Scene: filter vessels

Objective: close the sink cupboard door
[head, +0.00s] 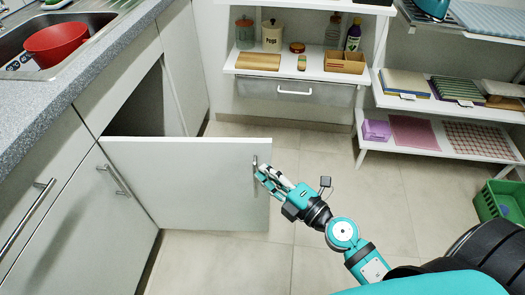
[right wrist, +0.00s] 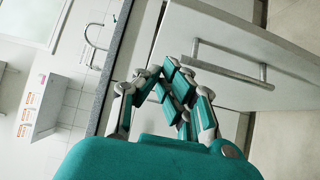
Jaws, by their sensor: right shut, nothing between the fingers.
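The sink cupboard door (head: 185,180) is a pale grey panel. It stands wide open, jutting out from the cabinet front into the floor space, with the dark cupboard opening (head: 150,108) behind it. Its metal bar handle (head: 254,164) is near the free edge, on the face towards me. My right gripper (head: 262,172) is shut and empty at that edge, beside the handle. In the right wrist view the handle (right wrist: 232,62) lies beyond the shut fingers (right wrist: 163,74), not between them. Whether they touch the door is unclear. My left gripper is out of view.
The countertop with the sink and a red bowl (head: 57,44) runs along the left. Closed cabinet fronts (head: 50,200) are below it. Shelves (head: 300,65) stand at the back, and a green crate (head: 500,203) is at the right. The tiled floor (head: 325,160) between is clear.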

